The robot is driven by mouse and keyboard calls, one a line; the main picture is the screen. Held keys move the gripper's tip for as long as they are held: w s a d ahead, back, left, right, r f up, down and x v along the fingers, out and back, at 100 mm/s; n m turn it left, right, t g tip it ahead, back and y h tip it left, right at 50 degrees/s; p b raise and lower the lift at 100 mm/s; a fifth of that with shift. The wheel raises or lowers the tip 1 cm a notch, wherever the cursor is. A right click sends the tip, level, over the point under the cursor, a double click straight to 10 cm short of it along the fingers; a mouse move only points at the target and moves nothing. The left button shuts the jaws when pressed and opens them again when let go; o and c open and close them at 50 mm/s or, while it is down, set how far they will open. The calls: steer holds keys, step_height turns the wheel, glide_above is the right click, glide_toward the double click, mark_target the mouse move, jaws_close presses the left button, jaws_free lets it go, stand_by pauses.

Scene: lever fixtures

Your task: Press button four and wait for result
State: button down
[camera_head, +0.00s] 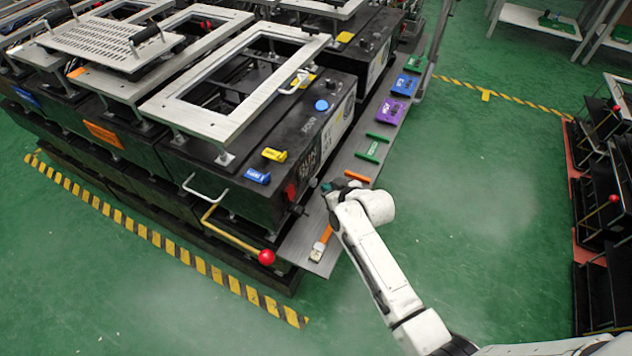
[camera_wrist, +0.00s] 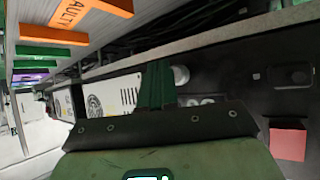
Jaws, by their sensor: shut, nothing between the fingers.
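The black fixture (camera_head: 230,190) has a front panel facing my arm, with dark knobs and a red patch at its lower end. My gripper (camera_head: 327,187) is close to that panel; its fingers are small and mostly hidden in the head view. In the wrist view, my gripper (camera_wrist: 156,70) is shut and empty, its dark green fingers pointing at the panel. A pale round knob (camera_wrist: 181,74) is just right of the fingertips. I cannot tell which is button four, or whether the fingers touch anything.
A lever with a red ball (camera_head: 266,257) sticks out below the panel. A grey shelf (camera_head: 300,238) along the fixture carries orange, green, purple and blue pieces. Green floor is clear to the right of my arm.

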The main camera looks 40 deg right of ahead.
steer(key=shift+s, duration=0.1)
steer(key=shift+s+d+p, duration=0.25)
steer(key=shift+s+d, duration=0.05)
steer(key=shift+s, duration=0.45)
steer(key=shift+s+d+p, duration=0.2)
steer(key=shift+s+d, duration=0.1)
steer(key=shift+s, duration=0.5)
steer(key=shift+s+d+p, duration=0.25)
steer(key=shift+s+d, duration=0.05)
steer(key=shift+s, duration=0.45)
steer(key=s+a+r+n+g+y+p, duration=0.2)
steer(key=s+a+g, duration=0.2)
steer(key=s+a, duration=0.6)
steer(key=s+a+r+g, duration=0.2)
steer(key=s+r, duration=0.1)
steer(key=s, duration=0.4)
steer(key=s+a+r+g, duration=0.3)
steer(key=s+r, duration=0.1)
steer(key=s, duration=0.3)
steer(key=shift+g, duration=0.3)
steer(key=shift+s, duration=0.1)
